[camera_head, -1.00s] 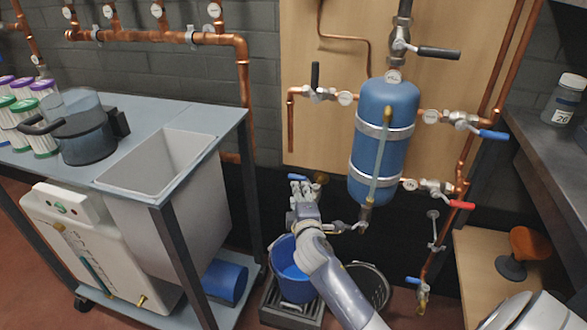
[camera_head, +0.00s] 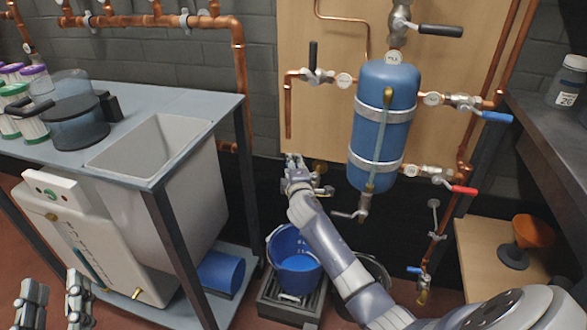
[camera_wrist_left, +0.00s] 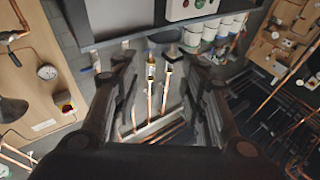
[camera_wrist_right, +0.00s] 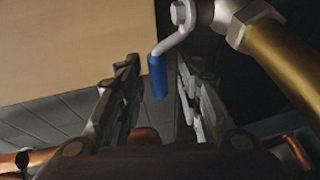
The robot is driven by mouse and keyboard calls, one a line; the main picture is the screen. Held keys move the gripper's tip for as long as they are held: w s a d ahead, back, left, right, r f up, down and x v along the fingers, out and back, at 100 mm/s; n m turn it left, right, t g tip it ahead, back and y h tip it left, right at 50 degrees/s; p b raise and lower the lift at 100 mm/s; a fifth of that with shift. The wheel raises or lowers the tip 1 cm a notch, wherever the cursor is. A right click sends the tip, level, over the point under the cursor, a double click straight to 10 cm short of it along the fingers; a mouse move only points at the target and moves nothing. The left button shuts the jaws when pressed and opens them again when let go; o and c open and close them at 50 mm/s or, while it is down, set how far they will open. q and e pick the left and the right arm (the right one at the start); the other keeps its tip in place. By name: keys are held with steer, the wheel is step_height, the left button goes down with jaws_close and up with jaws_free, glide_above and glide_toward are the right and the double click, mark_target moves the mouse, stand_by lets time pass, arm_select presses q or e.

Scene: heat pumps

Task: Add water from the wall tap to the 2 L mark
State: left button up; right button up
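The wall tap's blue lever (camera_wrist_right: 158,76) shows in the right wrist view between the parted fingers of my right gripper (camera_wrist_right: 157,75). I see no finger closed on it. In the head view my right gripper (camera_head: 294,165) covers the lever, and some of the tap's metal (camera_head: 322,191) shows beside it. The blue bucket (camera_head: 282,243) stands upright below, with blue-looking water (camera_head: 298,278) in it. No 2 L mark can be read. My left gripper (camera_head: 54,298) is open and empty at the lower left, and its parted fingers also show in the left wrist view (camera_wrist_left: 162,60).
The bucket stands on a dark slatted stand (camera_head: 285,305). A trolley (camera_head: 215,100) with a grey basin (camera_head: 150,150) is to the left. A blue tank (camera_head: 383,120) with copper pipes and valves hangs behind. A dark bench (camera_head: 545,150) bounds the right.

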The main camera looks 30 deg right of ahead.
steer(key=shift+w+d, duration=0.2)
steer(key=shift+w, duration=0.2)
arm_select(q)
steer(key=shift+s+r+t+h, duration=0.25)
steer(key=shift+r+t+h, duration=0.05)
steer(key=shift+r, duration=0.45)
arm_select(e)
steer(key=shift+c, duration=0.3)
jaws_close()
arm_select(q)
steer(key=shift+d, duration=0.1)
steer(key=shift+w+f, duration=0.1)
